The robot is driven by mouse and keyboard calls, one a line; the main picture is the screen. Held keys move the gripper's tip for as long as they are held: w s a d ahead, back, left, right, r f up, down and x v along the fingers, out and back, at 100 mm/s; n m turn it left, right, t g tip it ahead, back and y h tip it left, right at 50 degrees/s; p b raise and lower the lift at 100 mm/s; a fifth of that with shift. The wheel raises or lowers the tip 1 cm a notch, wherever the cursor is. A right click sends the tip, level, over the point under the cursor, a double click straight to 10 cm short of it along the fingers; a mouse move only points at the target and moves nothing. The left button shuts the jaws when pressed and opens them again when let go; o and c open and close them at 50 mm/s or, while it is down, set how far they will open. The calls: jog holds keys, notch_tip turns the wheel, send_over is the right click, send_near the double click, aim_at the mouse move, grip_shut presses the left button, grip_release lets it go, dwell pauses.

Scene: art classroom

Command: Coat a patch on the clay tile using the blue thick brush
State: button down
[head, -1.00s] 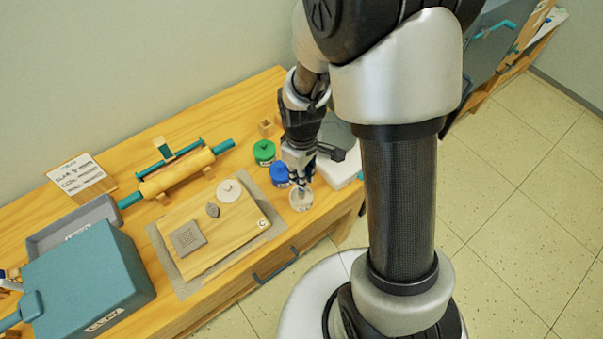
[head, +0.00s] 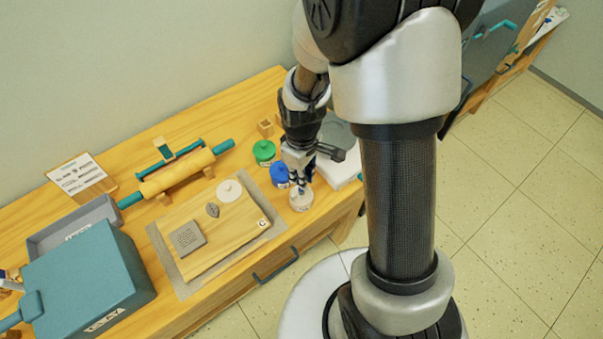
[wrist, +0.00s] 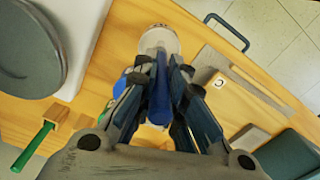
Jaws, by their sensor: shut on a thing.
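My gripper (head: 302,178) is shut on the blue thick brush. The brush's blue handle (wrist: 158,98) points away from me between the fingers in the wrist view. Its bristle end is over or in a small clear jar (head: 301,201), also in the wrist view (wrist: 158,38); I cannot tell how deep. A square grey-brown tile with a dimpled face (head: 187,238), seemingly the clay tile, lies on the wooden board (head: 195,261), left of my gripper. A dark leaf-shaped piece (head: 212,210) and a pale round disc (head: 229,190) lie there too.
A blue-lidded pot (head: 279,174) is close beside my gripper, with a green-lidded pot (head: 264,151) behind it. A rolling pin (head: 177,174) lies at the back. A teal box (head: 85,280) stands at the left. The table's front edge is near the jar.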

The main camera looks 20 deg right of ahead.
jog(key=shift+r+p, duration=2.65)
jog(key=shift+r, duration=0.8)
jog(key=shift+w, duration=0.1)
